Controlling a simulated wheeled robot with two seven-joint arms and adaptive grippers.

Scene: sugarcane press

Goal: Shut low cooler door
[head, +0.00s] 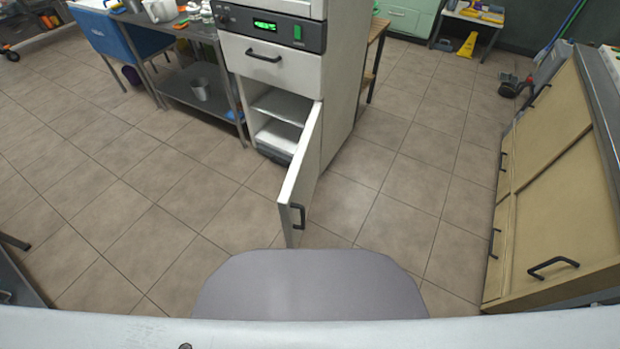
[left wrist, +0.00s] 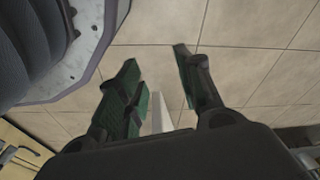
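The low cooler door (head: 303,174) is a white panel below the drawer of a tall white unit (head: 345,80). It stands wide open, swung out toward me from the right side of the opening. Its dark handle (head: 298,214) is near the free edge. White shelves (head: 283,106) show inside the compartment. My left gripper (left wrist: 157,56) is open in the left wrist view, its two fingers apart over floor tiles. A narrow pale strip shows low between the fingers; I cannot tell for sure whether it is the door. Neither gripper shows in the head view.
Tan cabinets (head: 560,190) with dark handles stand at the right. A metal table (head: 195,85) with a pot on its lower shelf stands left of the unit. A yellow floor sign (head: 467,45) is at the back. Tiled floor is clear left and right of the door.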

